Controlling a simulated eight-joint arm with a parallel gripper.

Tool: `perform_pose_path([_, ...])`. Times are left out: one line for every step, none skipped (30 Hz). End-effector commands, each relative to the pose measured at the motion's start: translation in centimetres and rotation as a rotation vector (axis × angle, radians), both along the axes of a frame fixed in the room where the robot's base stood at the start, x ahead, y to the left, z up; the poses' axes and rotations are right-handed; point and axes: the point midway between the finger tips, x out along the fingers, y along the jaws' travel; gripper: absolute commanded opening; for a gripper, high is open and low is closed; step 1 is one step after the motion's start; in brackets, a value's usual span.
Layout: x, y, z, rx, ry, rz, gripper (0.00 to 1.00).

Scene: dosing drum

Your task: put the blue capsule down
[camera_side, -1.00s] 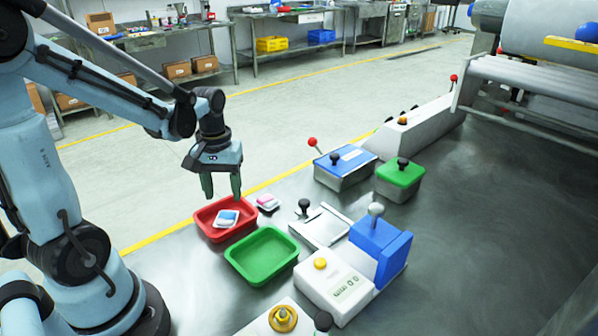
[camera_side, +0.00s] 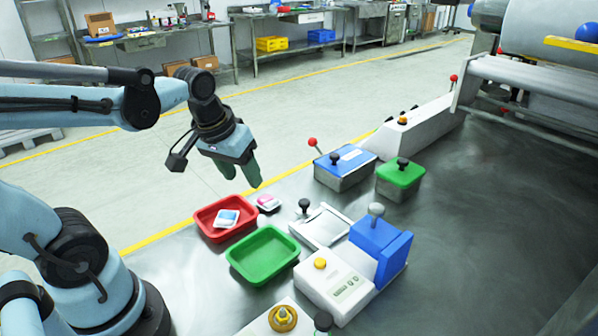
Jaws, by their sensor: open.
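A blue-and-white object (camera_side: 227,218), which looks like the blue capsule, lies in the red tray (camera_side: 203,222). It rests on the tray's floor and nothing touches it from above. My gripper (camera_side: 241,176) is tilted in the air above and slightly right of the red tray, clear of it. Its green fingers are open, with nothing seen between them.
A pink-and-white object (camera_side: 268,202) lies on the table right of the red tray. A small pale object (camera_side: 262,220) sits between the trays. An empty green tray (camera_side: 240,276) is in front. A scale-like unit (camera_side: 335,290) and lidded boxes (camera_side: 345,168) stand to the right.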

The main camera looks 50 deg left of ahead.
Motion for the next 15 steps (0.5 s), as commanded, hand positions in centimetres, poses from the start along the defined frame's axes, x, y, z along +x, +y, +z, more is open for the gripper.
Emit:
perform_pose_path([-0.2, -1.4, 0.0, 0.021, -0.052, -0.075, 0.54])
perform_pose_path([-0.1, -2.0, 0.0, 0.033, -0.084, -0.114, 0.54])
perform_pose_path([-0.1, -2.8, 0.1, 0.048, -0.124, -0.163, 0.54])
perform_pose_path([-0.1, -3.3, 0.1, 0.058, -0.151, -0.197, 0.54])
perform_pose_path([-0.1, -3.7, 0.1, 0.067, -0.176, -0.225, 0.54])
perform_pose_path([-0.1, -4.3, 0.1, 0.078, -0.204, -0.26, 0.54])
perform_pose_path([-0.1, -4.6, 0.1, 0.085, -0.222, -0.28, 0.54])
perform_pose_path([-0.1, -4.9, 0.2, 0.091, -0.238, -0.298, 0.54])
perform_pose_path([-0.1, -5.2, 0.2, 0.097, -0.254, -0.316, 0.54])
perform_pose_path([-0.1, -5.3, 0.2, 0.099, -0.264, -0.325, 0.54])
perform_pose_path([-0.1, -5.5, 0.2, 0.102, -0.27, -0.333, 0.54])
perform_pose_path([-0.1, -5.6, 0.2, 0.105, -0.276, -0.339, 0.54])
perform_pose_path([-0.1, -5.6, 0.2, 0.105, -0.278, -0.342, 0.54])
perform_pose_path([0.0, -5.6, 0.3, 0.106, -0.279, -0.343, 0.54])
perform_pose_path([0.0, -5.6, 0.3, 0.106, -0.28, -0.342, 0.54])
